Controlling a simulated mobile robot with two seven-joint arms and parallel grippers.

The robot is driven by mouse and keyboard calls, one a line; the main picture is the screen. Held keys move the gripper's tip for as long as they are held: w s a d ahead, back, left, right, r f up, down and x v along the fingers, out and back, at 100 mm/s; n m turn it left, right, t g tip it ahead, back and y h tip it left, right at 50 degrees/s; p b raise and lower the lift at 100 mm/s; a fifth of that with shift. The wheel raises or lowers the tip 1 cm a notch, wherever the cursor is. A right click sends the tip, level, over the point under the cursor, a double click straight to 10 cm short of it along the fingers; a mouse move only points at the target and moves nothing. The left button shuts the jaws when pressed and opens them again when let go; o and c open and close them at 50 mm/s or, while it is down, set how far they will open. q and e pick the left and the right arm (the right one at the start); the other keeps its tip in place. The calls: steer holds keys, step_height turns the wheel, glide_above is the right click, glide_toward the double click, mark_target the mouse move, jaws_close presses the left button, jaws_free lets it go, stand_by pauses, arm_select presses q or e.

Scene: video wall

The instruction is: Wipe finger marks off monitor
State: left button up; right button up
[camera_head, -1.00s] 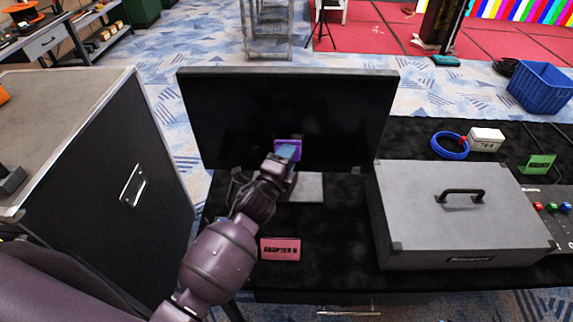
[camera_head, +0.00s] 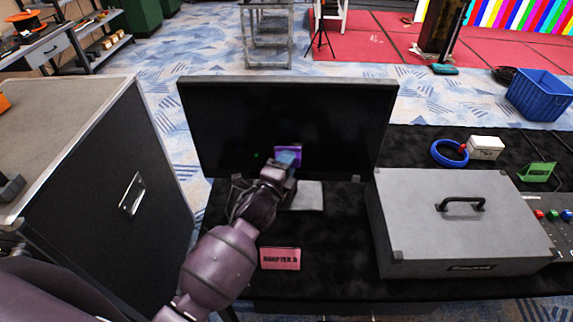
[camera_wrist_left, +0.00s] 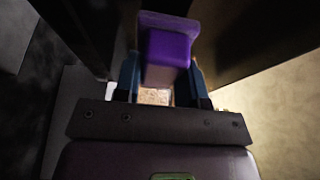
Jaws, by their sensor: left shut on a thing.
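The monitor (camera_head: 240,120) stands upright on the black-covered table, its dark screen facing me. My left gripper (camera_head: 288,160) is in front of the lower middle of the screen. It is shut on a purple wiper (camera_head: 288,151), which is at the screen; I cannot tell for sure whether it presses on the glass. In the left wrist view the purple wiper (camera_wrist_left: 166,50) sits between the two blue fingers of my left gripper (camera_wrist_left: 166,78). No clear finger marks show on the screen; a tiny green spot shows left of the wiper. My right gripper is not in view.
A grey case (camera_head: 450,225) with a black handle stands right of the monitor. A pink label card (camera_head: 280,258) lies in front. A blue cable coil (camera_head: 449,153), white box (camera_head: 486,148) and green stand (camera_head: 537,172) are at the right. A large black case (camera_head: 110,190) stands left.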

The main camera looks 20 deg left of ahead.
mark_target(299, 164)
arm_select(q)
steer(key=shift+w+a, duration=0.15)
steer(key=shift+w, duration=0.3)
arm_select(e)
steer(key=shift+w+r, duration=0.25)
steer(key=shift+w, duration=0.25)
arm_select(q)
steer(key=shift+w, duration=0.3)
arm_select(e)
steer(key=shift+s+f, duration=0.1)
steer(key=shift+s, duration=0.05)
arm_select(q)
steer(key=shift+w+a, duration=0.1)
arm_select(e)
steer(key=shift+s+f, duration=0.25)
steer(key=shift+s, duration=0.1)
arm_select(q)
steer(key=shift+w+d+b, duration=0.2)
steer(key=shift+d+b, duration=0.15)
steer(key=shift+d, duration=0.5)
steer(key=shift+w+d, duration=0.2)
steer(key=shift+d, duration=0.35)
steer(key=shift+w+d, duration=0.2)
steer(key=shift+d, duration=0.35)
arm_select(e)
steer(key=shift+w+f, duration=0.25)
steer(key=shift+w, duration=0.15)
arm_select(q)
steer(key=shift+a, duration=0.1)
